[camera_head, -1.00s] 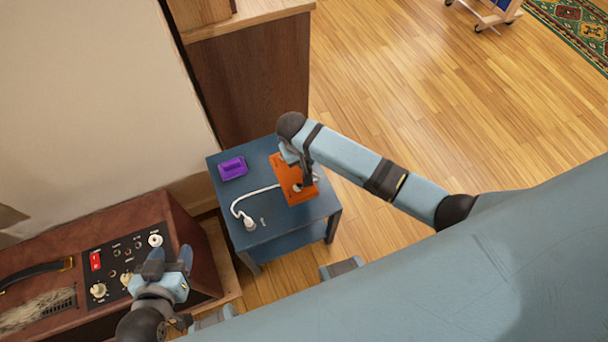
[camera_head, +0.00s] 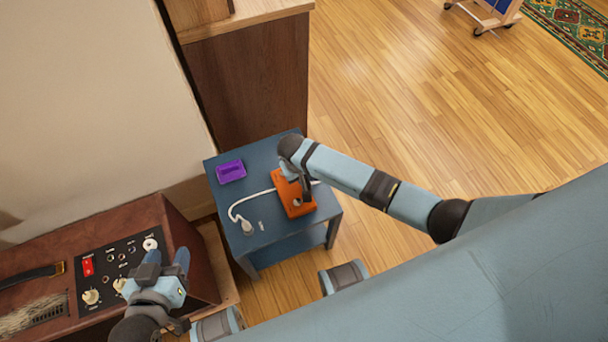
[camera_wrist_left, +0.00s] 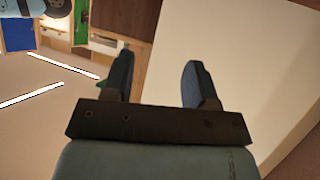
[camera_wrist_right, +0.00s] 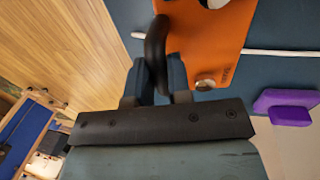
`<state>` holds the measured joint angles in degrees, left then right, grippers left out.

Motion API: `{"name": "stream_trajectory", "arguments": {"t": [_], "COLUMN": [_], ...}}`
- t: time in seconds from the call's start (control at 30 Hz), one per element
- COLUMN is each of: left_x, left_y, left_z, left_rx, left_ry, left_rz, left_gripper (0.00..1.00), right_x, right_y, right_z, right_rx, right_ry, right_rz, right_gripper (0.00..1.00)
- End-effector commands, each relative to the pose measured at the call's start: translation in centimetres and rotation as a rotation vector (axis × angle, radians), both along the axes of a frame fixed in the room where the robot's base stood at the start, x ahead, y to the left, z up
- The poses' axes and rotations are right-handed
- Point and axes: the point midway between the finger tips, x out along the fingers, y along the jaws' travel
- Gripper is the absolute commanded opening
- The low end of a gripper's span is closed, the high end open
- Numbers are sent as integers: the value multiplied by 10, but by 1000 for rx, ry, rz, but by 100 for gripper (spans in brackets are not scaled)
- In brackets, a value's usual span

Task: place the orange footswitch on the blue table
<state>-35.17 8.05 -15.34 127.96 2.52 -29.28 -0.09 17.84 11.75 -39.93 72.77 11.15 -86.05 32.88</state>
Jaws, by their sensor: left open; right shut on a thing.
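The orange footswitch (camera_head: 294,204) is at the blue table (camera_head: 262,162), over the right part of its top. In the head view I cannot tell whether it rests on the top or hangs just above it. My right gripper (camera_head: 303,184) is shut on a dark curved part of the footswitch. In the right wrist view the orange plate (camera_wrist_right: 212,40) lies just beyond the fingers (camera_wrist_right: 154,85), with the dark part between them. My left gripper (camera_head: 165,262) is open and empty above the brown amplifier (camera_head: 190,235).
A purple box (camera_head: 231,171) sits on the table's back left. A white cable (camera_head: 240,203) runs across the tabletop to a white plug (camera_head: 247,227). A wooden cabinet (camera_head: 250,85) stands behind the table. The floor to the right is open.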

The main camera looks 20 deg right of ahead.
Motion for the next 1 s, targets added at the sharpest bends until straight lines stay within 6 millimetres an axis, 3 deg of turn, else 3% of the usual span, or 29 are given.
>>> {"name": "stream_trajectory", "arguments": {"t": [0.03,0.1,0.13,0.47,0.7,1.0], "left_x": [0,0,0,0,0,-3], "left_y": [0,0,1,2,4,8], "left_z": [-1,-1,-1,-1,7,2], "left_rx": [1,2,2,5,19,43], "left_ry": [2,2,2,3,10,41], "left_rz": [-1,0,0,2,3,9], "left_gripper": [53,53,53,53,53,53], "right_x": [0,0,0,0,0,0], "right_y": [0,0,0,0,9,20], "right_z": [-1,-1,-1,4,45,102], "right_rx": [0,0,0,0,2,1], "right_ry": [1,1,1,0,-2,0], "right_rz": [0,0,0,0,1,1], "right_gripper": [25,42,44,44,44,44]}}
